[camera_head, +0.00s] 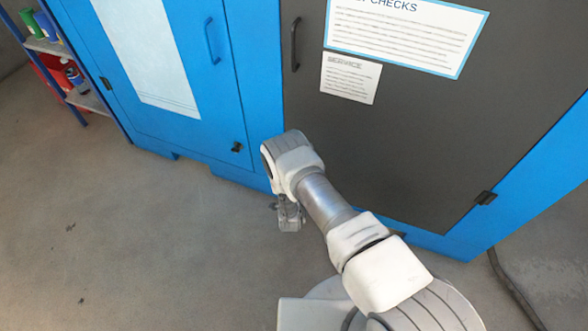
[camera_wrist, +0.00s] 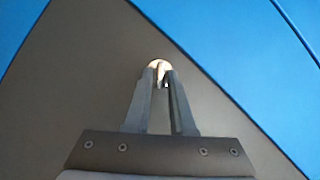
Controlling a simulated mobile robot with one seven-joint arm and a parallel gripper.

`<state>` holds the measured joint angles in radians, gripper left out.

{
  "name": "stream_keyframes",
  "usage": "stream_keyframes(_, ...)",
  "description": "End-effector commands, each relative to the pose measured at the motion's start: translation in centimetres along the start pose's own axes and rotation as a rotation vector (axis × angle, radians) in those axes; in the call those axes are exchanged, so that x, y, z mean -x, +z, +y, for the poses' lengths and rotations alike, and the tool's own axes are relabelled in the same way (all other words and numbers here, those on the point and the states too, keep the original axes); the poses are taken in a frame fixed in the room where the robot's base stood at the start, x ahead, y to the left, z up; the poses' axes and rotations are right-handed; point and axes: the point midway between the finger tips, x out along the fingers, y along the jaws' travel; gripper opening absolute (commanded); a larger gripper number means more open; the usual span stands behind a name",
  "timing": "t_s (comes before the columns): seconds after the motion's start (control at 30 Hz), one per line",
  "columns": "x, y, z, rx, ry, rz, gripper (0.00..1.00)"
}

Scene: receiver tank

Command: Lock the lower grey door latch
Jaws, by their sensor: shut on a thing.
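The dark grey door (camera_head: 400,140) is closed in the head view. Its lower left edge, where a latch would sit, is hidden behind my arm. In the wrist view, my gripper (camera_wrist: 162,75) points at the grey door's surface near the blue frame (camera_wrist: 215,45). Its two fingers are close together on a small, pale, rounded thing (camera_wrist: 158,64), which appears to be the lower grey door latch. The fingers cover most of it, so I cannot tell which way it is turned. The fingertips are not clear in the head view.
A blue door (camera_head: 175,80) with a small black latch (camera_head: 237,147) is on the left. The grey door has a black handle (camera_head: 295,45) and a hinge (camera_head: 485,197). A shelf (camera_head: 50,45) stands far left. A dark hose (camera_head: 515,290) lies right; the left floor is clear.

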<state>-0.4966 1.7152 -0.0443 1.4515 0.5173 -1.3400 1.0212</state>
Motion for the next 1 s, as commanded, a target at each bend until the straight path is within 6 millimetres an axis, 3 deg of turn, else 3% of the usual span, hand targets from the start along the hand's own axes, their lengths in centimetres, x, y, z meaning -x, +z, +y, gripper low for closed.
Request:
stream_keyframes(0.5,-0.05,0.04,0.53,-0.418,-0.172,0.003,0.0)
stream_keyframes(1.0,-0.07,0.18,0.57,-0.596,-0.247,0.001,0.0)
